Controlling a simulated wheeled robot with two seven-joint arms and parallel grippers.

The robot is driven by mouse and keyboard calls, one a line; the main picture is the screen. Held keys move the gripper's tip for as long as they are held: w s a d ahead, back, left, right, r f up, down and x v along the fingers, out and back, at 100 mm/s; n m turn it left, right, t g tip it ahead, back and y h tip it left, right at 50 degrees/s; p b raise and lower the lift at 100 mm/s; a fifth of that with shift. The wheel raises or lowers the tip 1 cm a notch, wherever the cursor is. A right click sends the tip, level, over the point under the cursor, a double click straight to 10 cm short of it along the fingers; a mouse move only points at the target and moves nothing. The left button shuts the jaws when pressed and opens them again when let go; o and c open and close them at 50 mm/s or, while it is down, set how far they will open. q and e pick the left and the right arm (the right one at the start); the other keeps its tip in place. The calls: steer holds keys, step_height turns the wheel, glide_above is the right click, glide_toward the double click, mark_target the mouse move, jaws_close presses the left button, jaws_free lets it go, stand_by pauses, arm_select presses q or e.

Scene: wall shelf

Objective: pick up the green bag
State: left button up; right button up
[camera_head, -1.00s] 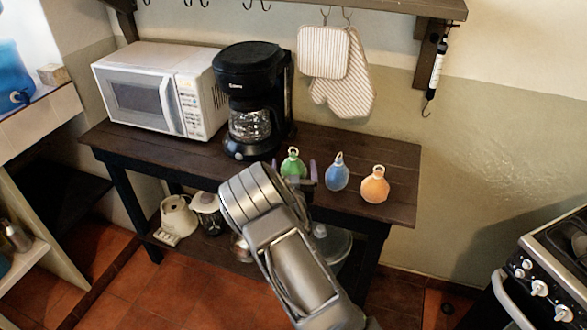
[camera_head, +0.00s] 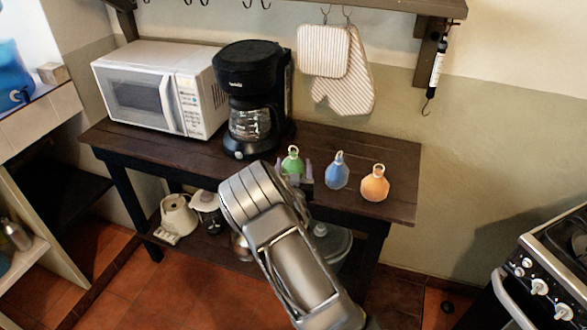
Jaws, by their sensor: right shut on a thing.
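The green bag (camera_head: 292,163) stands upright on the dark wooden table (camera_head: 350,148), right of the coffee maker, with a small loop at its top. My right gripper (camera_head: 294,172) is at the bag, one finger on each side, shut on it. The gripper body and my right arm hide the bag's lower part. I cannot tell whether the bag is clear of the table top. My left gripper is not in view.
A blue bag (camera_head: 337,172) stands close to the right of the green one, and an orange bag (camera_head: 375,184) stands further right. A black coffee maker (camera_head: 250,95) and a white microwave (camera_head: 160,88) stand to the left. Oven mitts (camera_head: 343,85) hang behind.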

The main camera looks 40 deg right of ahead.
steer(key=c, duration=0.6)
steer(key=shift+r, duration=0.15)
steer(key=shift+c, duration=0.2)
step_height(320, 180, up, 10)
steer(key=shift+f+b, duration=0.1)
steer(key=shift+b, duration=0.4)
